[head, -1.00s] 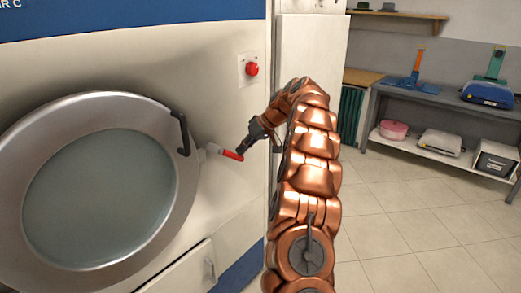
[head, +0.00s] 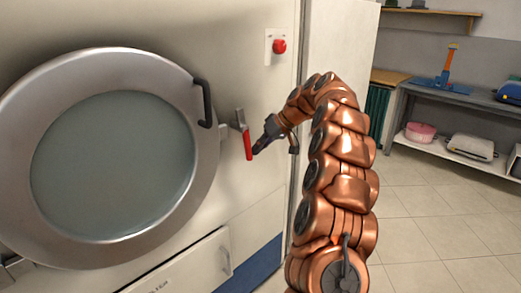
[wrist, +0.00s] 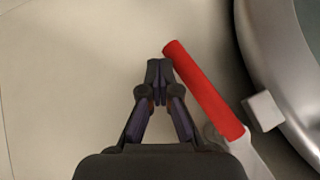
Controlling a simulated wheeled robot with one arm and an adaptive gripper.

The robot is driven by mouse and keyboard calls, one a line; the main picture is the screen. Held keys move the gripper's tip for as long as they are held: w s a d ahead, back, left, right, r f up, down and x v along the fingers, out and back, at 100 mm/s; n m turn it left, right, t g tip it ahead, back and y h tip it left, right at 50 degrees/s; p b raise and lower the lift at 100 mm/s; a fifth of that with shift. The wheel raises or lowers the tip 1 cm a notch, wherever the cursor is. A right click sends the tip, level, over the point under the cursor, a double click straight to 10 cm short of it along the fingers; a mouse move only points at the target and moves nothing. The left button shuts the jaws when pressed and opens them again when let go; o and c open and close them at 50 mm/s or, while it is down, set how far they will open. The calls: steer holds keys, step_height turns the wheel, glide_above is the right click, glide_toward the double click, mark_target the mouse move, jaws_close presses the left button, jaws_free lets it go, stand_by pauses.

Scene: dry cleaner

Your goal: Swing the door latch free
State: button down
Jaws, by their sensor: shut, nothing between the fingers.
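The door latch has a red grip (head: 248,146) on a pale metal lever (head: 239,119), beside the right rim of the round door (head: 205,165). The grip hangs nearly straight down in the head view. In the wrist view the red grip (wrist: 203,88) slants from upper left to lower right, and a small light block (wrist: 263,111) sits between it and the door rim. My gripper (head: 258,150) is just right of the grip. In the wrist view my gripper (wrist: 160,68) is shut and empty beside the grip's free end; I cannot tell if they touch.
The door's dark handle (head: 204,103) is at the rim, up and left of the latch. A red button (head: 279,46) is above on the machine front. A lower panel (head: 190,268) is below. A bench (head: 400,95) stands far right, with open floor before it.

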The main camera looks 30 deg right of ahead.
steer(key=shift+s+a+f, duration=0.1)
steer(key=shift+a+f, duration=0.05)
steer(key=shift+a, duration=0.15)
stand_by(0.5)
steer(key=d+p, duration=0.3)
steer(key=d, duration=1)
steer(key=shift+s+r+p, duration=0.3)
steer(key=shift+s+r, duration=0.15)
stand_by(1.0)
